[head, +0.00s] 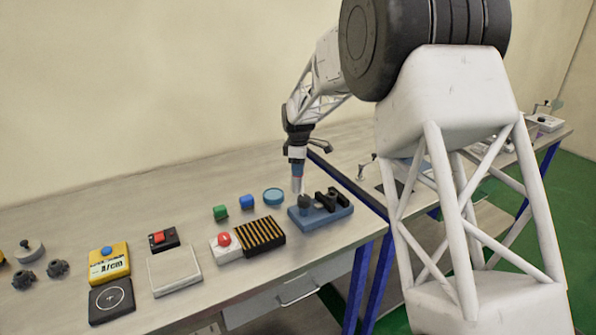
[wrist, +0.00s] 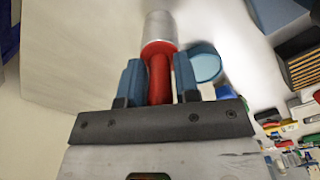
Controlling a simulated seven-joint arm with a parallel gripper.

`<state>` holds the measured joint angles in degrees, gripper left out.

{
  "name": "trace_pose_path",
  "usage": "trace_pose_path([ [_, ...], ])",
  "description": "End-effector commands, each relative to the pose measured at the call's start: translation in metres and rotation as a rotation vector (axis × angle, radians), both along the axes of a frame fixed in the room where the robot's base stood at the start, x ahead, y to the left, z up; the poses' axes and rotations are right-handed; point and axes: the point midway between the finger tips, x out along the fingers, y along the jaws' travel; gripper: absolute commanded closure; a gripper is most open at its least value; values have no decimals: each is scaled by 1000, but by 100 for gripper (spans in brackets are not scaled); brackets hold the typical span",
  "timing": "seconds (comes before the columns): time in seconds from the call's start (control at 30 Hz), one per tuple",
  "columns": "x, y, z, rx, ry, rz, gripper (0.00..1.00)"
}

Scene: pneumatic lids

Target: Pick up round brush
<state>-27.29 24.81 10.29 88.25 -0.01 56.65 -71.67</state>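The round brush (wrist: 158,72) has a red handle and a wide silver cylinder at its far end. In the wrist view, the red handle lies between the two blue fingers of my gripper (wrist: 159,82), which look shut on it, one on each side. In the head view, my gripper (head: 297,168) points down and the silver part (head: 297,185) hangs below it, just behind the blue stand. I cannot make out bristles, nor whether the lower end touches the bench.
The blue stand (head: 332,214) carries dark parts close in front of the brush. The bench (head: 120,205) is clear at the back left.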

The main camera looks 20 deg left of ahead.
Motion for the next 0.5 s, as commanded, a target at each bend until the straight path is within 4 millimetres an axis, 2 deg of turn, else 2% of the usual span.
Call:
trace_pose_path([
  [0.03,0,0,0,0,0,0,78],
  [0.17,0,0,0,0,0,0,98],
  [0.2,0,0,0,0,0,0,100],
  [0.5,0,0,2,0,-1,0,100],
])
